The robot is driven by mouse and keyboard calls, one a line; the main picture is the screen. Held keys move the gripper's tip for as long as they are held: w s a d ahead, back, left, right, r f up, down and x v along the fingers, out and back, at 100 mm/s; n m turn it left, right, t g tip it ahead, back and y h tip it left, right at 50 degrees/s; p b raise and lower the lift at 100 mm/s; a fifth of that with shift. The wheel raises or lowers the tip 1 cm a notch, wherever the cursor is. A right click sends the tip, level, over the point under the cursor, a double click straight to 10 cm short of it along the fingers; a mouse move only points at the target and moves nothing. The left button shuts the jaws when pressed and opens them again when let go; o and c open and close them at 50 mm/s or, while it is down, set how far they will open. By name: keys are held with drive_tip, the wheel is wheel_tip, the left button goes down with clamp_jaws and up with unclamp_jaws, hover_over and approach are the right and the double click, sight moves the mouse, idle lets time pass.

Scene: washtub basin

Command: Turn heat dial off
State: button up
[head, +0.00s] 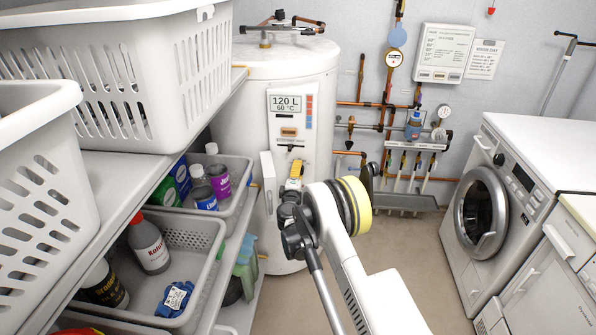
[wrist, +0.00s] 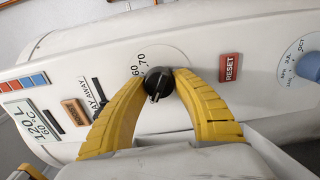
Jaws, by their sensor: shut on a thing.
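The heat dial is a small black knob (wrist: 158,84) on the white water heater's panel, with "60" and "70" printed beside it in the wrist view. My gripper (wrist: 159,86) has two yellow ribbed fingers, shut on the black knob from both sides. In the head view my gripper (head: 293,178) is at the front of the white water heater (head: 285,95), just below its "120 L 60 °C" label. The knob is hidden there behind the gripper. The knob carries a light pointer line, but I cannot tell its exact setting.
In the wrist view a red RESET label (wrist: 229,67) and a blue dial (wrist: 308,66) lie right of the knob. Shelves with white baskets (head: 120,75) and bottles stand close on the left. A washing machine (head: 490,205) stands right. Floor (head: 400,245) between is clear.

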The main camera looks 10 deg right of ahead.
drive_tip(key=o, duration=1.2)
drive_tip(key=shift+s+a, duration=0.1)
drive_tip(key=v, duration=1.1)
drive_tip(key=shift+s, duration=0.35)
drive_tip(key=shift+a, duration=0.1)
